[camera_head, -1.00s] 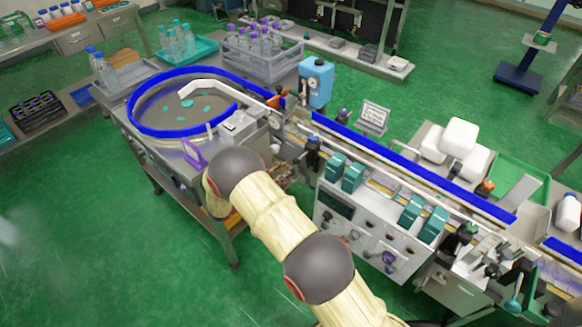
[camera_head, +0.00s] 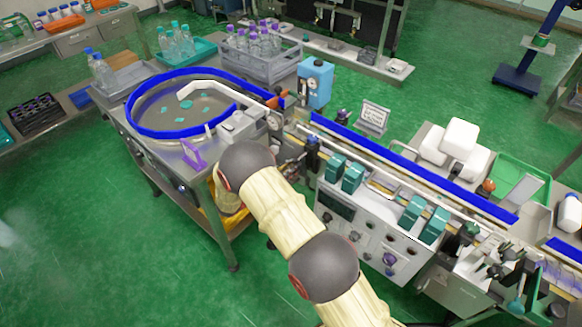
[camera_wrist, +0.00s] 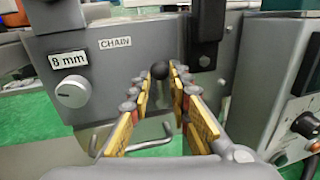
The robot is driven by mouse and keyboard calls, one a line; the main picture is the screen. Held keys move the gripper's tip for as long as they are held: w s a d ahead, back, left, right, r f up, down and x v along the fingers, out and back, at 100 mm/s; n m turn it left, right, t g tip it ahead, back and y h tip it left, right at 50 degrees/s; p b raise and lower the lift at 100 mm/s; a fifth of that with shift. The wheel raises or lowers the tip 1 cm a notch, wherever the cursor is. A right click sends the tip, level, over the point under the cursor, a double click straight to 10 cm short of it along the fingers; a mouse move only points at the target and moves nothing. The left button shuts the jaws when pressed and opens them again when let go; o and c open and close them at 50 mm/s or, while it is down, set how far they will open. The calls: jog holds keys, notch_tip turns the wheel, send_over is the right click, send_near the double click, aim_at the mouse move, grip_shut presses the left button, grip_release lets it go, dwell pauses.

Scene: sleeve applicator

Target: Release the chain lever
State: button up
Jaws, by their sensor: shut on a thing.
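The chain lever shows in the wrist view as a round black knob (camera_wrist: 160,71) in front of a grey panel marked CHAIN (camera_wrist: 115,43). My gripper (camera_wrist: 161,76) has its two yellow-padded fingers on either side of the knob, and the fingertips are closed on it. The rest of the lever is hidden behind the knob and fingers. In the head view my arm covers the gripper and the lever, beside the machine near the round turntable (camera_head: 140,125).
A grey dial (camera_wrist: 73,93) under an 8 mm label is left of the gripper, and a bent metal rod (camera_wrist: 150,146) is below. A control box (camera_wrist: 290,85) stands close on the right. The conveyor (camera_head: 400,170) runs to the right.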

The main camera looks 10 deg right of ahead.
grip_shut()
jog(key=shift+w+a, duration=0.1)
jog(key=n, duration=0.1)
jog(key=n+p, duration=0.1)
jog(key=n, duration=0.1)
jog(key=shift+w+a+p, duration=0.25)
jog(key=shift+w+p, duration=0.05)
jog(key=shift+p, duration=0.1)
jog(key=n, duration=0.3)
jog(key=w+f+n+t+p, duration=0.1)
jog(key=n, duration=0.1)
jog(key=shift+a+h, duration=0.4)
jog(key=n, duration=0.2)
jog(key=f+n+t, duration=0.1)
jog(key=n, duration=0.1)
jog(key=w+n, duration=0.1)
jog(key=n, duration=0.1)
jog(key=shift+a+f+t+p, duration=0.25)
jog(key=shift+f+t+p, duration=0.05)
jog(key=shift+f+t, duration=0.1)
jog(key=n, duration=0.2)
jog(key=f+n+t, duration=0.1)
jog(key=n, duration=0.3)
jog(key=shift+a+f+y, duration=0.1)
jog(key=shift+f+y, duration=0.15)
jog(key=shift+y, duration=0.15)
jog(key=o, duration=0.6)
grip_release()
jog(key=shift+f, duration=0.1)
